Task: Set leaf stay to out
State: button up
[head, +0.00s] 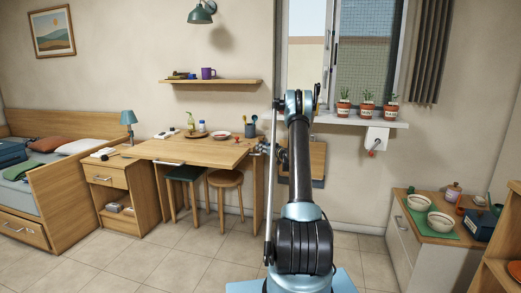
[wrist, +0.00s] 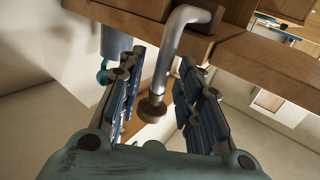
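My gripper (wrist: 160,72) is open, with one finger on each side of the rod. I see gaps beside the rod, so it does not look gripped. In the head view my gripper (head: 265,148) is at the right end of the wooden table (head: 190,151). The stay cannot be made out there.
A wooden panel (head: 317,160) is behind my arm, below the window sill. Two stools (head: 225,179) stand under the table. A low cabinet (head: 404,236) with bowls is at the right. The tiled floor (head: 170,255) in front of the table is clear.

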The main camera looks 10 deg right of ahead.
jog(key=shift+w+a, duration=0.35)
jog(key=shift+w, duration=0.25)
jog(key=shift+c, duration=0.4)
